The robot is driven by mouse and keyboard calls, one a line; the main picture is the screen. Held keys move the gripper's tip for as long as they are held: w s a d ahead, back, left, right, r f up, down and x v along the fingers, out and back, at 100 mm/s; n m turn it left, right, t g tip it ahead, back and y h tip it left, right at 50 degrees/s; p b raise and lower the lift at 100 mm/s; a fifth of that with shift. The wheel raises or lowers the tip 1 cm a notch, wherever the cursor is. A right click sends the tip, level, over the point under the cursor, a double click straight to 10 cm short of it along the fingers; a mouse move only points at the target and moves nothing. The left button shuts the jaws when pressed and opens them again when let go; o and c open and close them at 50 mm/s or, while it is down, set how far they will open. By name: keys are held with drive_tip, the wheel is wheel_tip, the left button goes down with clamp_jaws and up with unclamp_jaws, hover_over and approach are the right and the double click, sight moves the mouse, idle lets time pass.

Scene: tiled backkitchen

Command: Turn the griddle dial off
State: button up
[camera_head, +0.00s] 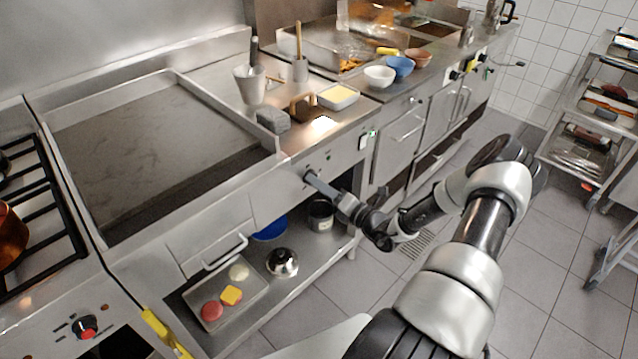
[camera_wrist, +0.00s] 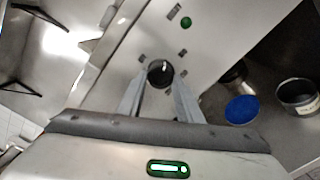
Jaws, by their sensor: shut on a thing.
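The griddle (camera_head: 150,140) has a wide flat grey plate and a steel front panel. Its dark round dial (camera_wrist: 160,73) shows in the wrist view with a light pointer mark and small dark marks around it on the panel. My gripper (camera_wrist: 158,88) has its two fingers on either side of the dial, shut on it. In the head view my gripper (camera_head: 309,176) meets the griddle's front panel near its right end, and the dial is mostly hidden behind the fingers. A green light (camera_wrist: 186,22) sits on the panel near the dial.
A stove with a red-marked knob (camera_head: 85,327) stands at left. The tiled floor at right is clear up to a rack (camera_head: 585,130).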

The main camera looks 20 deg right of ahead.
drive_tip(key=n, duration=1.3)
drive_tip(key=shift+d+f+n+p, duration=0.1)
drive_tip(key=shift+d+n+p, duration=0.1)
drive_tip(key=shift+n+p, duration=0.2)
idle(0.3)
drive_tip(key=o, duration=1)
drive_tip(key=shift+o, duration=0.2)
drive_tip(key=v, duration=1.7)
drive_tip(key=shift+s, duration=0.15)
